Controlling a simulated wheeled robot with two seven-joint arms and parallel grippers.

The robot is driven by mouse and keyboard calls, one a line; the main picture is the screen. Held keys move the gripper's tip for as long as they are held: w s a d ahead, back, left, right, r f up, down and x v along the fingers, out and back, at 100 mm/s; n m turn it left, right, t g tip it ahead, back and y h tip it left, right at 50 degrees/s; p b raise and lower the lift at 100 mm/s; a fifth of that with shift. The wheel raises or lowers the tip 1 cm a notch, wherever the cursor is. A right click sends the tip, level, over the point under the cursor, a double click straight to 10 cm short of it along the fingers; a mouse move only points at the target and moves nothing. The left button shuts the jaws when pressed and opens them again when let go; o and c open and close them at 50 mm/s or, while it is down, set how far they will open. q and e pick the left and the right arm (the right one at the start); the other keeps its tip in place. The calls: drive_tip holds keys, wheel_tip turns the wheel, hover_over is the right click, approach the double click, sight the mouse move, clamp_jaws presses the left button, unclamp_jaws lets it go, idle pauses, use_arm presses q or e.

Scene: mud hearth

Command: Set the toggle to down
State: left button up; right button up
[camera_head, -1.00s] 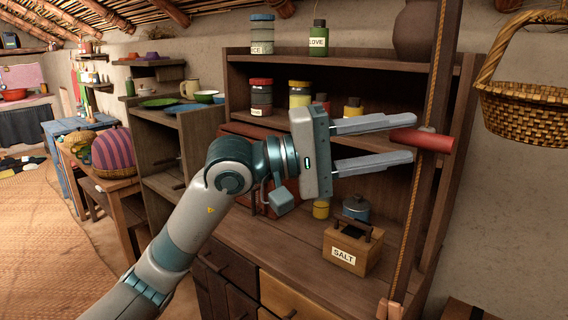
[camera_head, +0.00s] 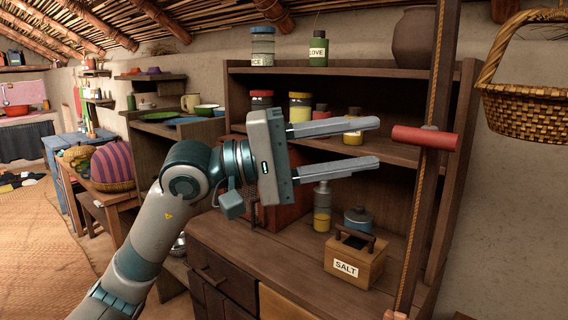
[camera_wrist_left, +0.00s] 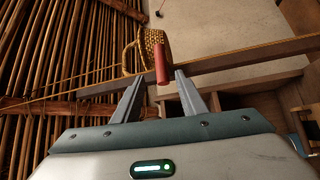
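The toggle appears to be the red cylindrical handle (camera_head: 425,138) on the upright wooden post (camera_head: 430,185). It sticks out across the post, nearly level, its right end slightly lower. My left gripper (camera_head: 378,142) is open and empty, its two fingers pointing right toward the handle, with a small gap between fingertips and handle. In the left wrist view the red handle (camera_wrist_left: 161,63) shows beyond and between the open fingertips (camera_wrist_left: 159,78). My right gripper is not in view.
A rope (camera_head: 412,225) runs along the post. A wicker basket (camera_head: 535,110) hangs to the right. Behind the gripper stands a wooden shelf (camera_head: 390,150) with jars; a salt box (camera_head: 355,262) sits on the counter below. Open floor (camera_head: 35,240) lies at the left.

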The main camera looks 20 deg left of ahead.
use_arm(q)
drive_tip(key=b+v, duration=0.7)
drive_tip(key=v, duration=0.3)
idle(0.9)
drive_tip(key=shift+s, duration=0.1)
idle(0.4)
drive_tip(key=shift+a, duration=0.1)
